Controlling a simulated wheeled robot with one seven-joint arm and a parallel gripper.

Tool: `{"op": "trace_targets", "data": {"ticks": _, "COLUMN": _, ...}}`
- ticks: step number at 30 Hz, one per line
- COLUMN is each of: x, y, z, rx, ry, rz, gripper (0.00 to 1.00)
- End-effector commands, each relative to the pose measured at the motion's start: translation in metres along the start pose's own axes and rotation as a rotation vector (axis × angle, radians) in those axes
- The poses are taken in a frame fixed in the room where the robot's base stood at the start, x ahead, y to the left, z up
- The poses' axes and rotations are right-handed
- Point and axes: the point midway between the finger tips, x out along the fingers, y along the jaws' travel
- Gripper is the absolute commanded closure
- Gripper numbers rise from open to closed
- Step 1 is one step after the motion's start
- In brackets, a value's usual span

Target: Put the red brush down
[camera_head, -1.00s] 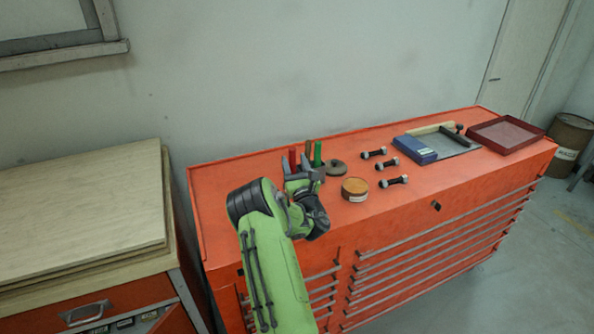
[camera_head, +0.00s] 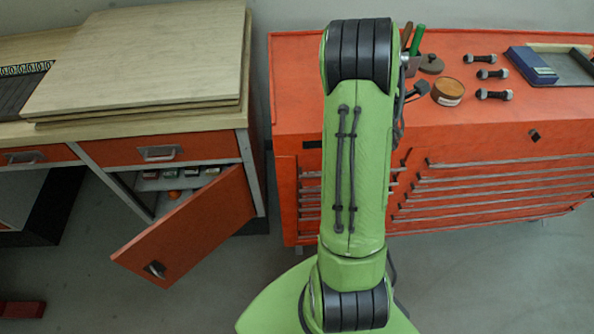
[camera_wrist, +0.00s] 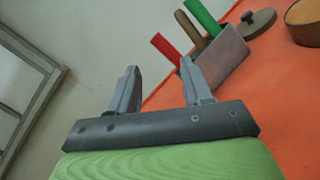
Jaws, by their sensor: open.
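In the wrist view, a bright red handle (camera_wrist: 165,47), seemingly the red brush, leans up and left beside a grey holder (camera_wrist: 228,58). My right finger partly covers the area below it, so I cannot tell whether it stands inside the holder. A darker brown-red handle (camera_wrist: 188,29) and a green handle (camera_wrist: 201,16) stick up from the holder. My gripper (camera_wrist: 160,76) is open, with nothing visible between its fingers; the red handle shows beyond the fingertips. In the head view my arm hides the gripper and the bright red handle.
The orange cabinet top (camera_head: 480,112) also bears a round lid (camera_head: 432,64), a round tin (camera_head: 448,92), several bolts (camera_head: 494,94) and a blue box (camera_head: 531,65). At left, boards (camera_head: 140,65) lie on a bench with an open orange door (camera_head: 190,228).

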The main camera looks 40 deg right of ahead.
Motion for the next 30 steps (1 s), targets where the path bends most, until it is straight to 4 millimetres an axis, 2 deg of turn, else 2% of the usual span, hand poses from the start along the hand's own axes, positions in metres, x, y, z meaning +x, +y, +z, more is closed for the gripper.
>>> {"op": "trace_targets", "data": {"ticks": 1, "x": -0.003, "y": 0.026, "z": 0.003, "rx": 0.221, "ry": 0.036, "rz": -0.048, "gripper": 0.51}}
{"op": "trace_targets", "data": {"ticks": 2, "x": -0.008, "y": 0.037, "z": 0.0, "rx": 0.362, "ry": 0.069, "rz": -0.093, "gripper": 0.51}}
{"op": "trace_targets", "data": {"ticks": 5, "x": -0.037, "y": 0.079, "z": -0.016, "rx": 0.804, "ry": 0.197, "rz": -0.261, "gripper": 0.51}}
{"op": "trace_targets", "data": {"ticks": 6, "x": -0.055, "y": 0.096, "z": -0.024, "rx": 0.964, "ry": 0.255, "rz": -0.34, "gripper": 0.51}}
{"op": "trace_targets", "data": {"ticks": 8, "x": -0.089, "y": 0.122, "z": -0.035, "rx": 1.179, "ry": 0.345, "rz": -0.472, "gripper": 0.51}}
{"op": "trace_targets", "data": {"ticks": 11, "x": -0.164, "y": 0.159, "z": -0.048, "rx": 1.454, "ry": 0.484, "rz": -0.739, "gripper": 0.51}}
{"op": "trace_targets", "data": {"ticks": 12, "x": -0.198, "y": 0.17, "z": -0.051, "rx": 1.53, "ry": 0.528, "rz": -0.859, "gripper": 0.51}}
{"op": "trace_targets", "data": {"ticks": 14, "x": -0.251, "y": 0.179, "z": -0.05, "rx": 1.605, "ry": 0.57, "rz": -1.045, "gripper": 0.51}}
{"op": "trace_targets", "data": {"ticks": 15, "x": -0.284, "y": 0.18, "z": -0.047, "rx": 1.631, "ry": 0.578, "rz": -1.162, "gripper": 0.51}}
{"op": "trace_targets", "data": {"ticks": 18, "x": -0.35, "y": 0.171, "z": -0.037, "rx": 1.64, "ry": 0.548, "rz": -1.388, "gripper": 0.51}}
{"op": "trace_targets", "data": {"ticks": 19, "x": -0.363, "y": 0.166, "z": -0.034, "rx": 1.636, "ry": 0.531, "rz": -1.434, "gripper": 0.51}}
{"op": "trace_targets", "data": {"ticks": 21, "x": -0.384, "y": 0.159, "z": -0.028, "rx": 1.626, "ry": 0.497, "rz": -1.505, "gripper": 0.51}}
{"op": "trace_targets", "data": {"ticks": 23, "x": -0.392, "y": 0.155, "z": -0.026, "rx": 1.62, "ry": 0.478, "rz": -1.535, "gripper": 0.51}}
{"op": "trace_targets", "data": {"ticks": 30, "x": -0.392, "y": 0.155, "z": -0.025, "rx": 1.62, "ry": 0.469, "rz": -1.543, "gripper": 0.51}}
